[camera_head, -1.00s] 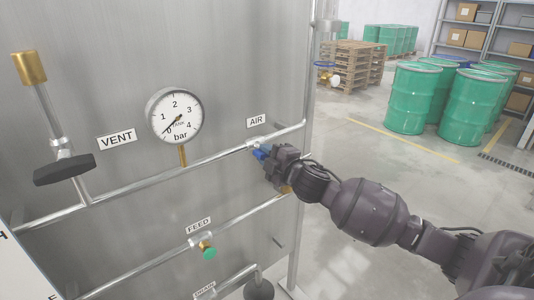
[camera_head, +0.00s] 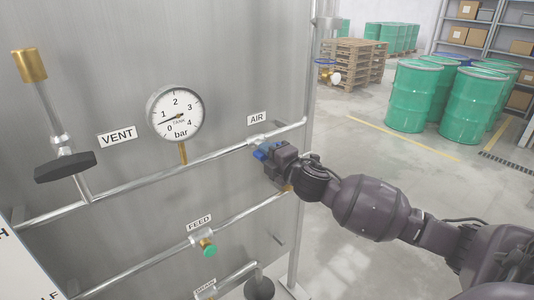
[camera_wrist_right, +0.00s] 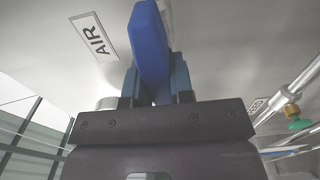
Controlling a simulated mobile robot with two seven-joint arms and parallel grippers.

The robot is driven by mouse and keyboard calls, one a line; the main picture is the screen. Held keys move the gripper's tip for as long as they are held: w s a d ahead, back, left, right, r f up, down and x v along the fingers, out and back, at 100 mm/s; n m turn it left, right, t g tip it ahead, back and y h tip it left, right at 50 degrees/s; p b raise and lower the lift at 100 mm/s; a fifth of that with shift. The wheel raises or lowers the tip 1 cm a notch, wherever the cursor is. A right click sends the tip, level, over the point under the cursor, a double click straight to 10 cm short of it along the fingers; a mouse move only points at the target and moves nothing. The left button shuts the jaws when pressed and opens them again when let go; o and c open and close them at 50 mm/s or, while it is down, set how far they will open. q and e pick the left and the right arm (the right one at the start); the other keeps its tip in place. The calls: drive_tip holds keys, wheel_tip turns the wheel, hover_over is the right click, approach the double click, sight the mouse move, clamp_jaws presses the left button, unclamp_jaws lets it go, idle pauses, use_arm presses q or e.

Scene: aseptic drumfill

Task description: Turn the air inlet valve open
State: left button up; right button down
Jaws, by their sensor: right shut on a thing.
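The air inlet valve has a blue handle (camera_head: 260,155) on the pipe below the AIR label (camera_head: 259,119). My right gripper (camera_head: 271,154) is shut on this handle. In the right wrist view the blue handle (camera_wrist_right: 151,45) stands between the two fingers of the gripper (camera_wrist_right: 157,85), and the AIR label (camera_wrist_right: 93,37) is beside it. The gripper hides part of the valve body. The tank gauge (camera_head: 175,114) has its needle a little above 0. My left gripper is not in view.
The vent valve's black handle (camera_head: 65,167) is at the left. The feed valve's green knob (camera_head: 209,249) and the black drain knob (camera_head: 259,288) are below. Steel pipes run across the panel. Green drums (camera_head: 414,95) and pallets (camera_head: 350,65) stand behind on open floor.

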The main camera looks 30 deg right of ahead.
drive_tip(key=c, duration=1)
unclamp_jaws()
drive_tip(key=shift+s, duration=0.15)
drive_tip(key=s+b, duration=0.1)
drive_tip(key=s, duration=0.9)
drive_tip(key=shift+s+d+b, duration=0.25)
drive_tip(key=shift+d+b, duration=0.15)
drive_tip(key=s+a+f+m+g, duration=0.1)
drive_tip(key=s+f+m+g, duration=0.1)
drive_tip(key=f+m, duration=0.55)
drive_tip(key=s+a+f+m+g, duration=0.1)
drive_tip(key=s+f+m, duration=0.25)
drive_tip(key=f, duration=0.75)
drive_tip(key=s+a+f+m+g, duration=0.1)
drive_tip(key=s+a+f+m, duration=0.2)
drive_tip(key=s+f, duration=0.3)
drive_tip(key=s+a+f+m+g+h+b, duration=0.1)
drive_tip(key=s+a+f+m, duration=0.3)
drive_tip(key=f, duration=0.4)
drive_tip(key=shift+s+a+f+g, duration=0.45)
drive_tip(key=shift+s+g, duration=0.25)
drive_tip(key=shift+s, duration=0.5)
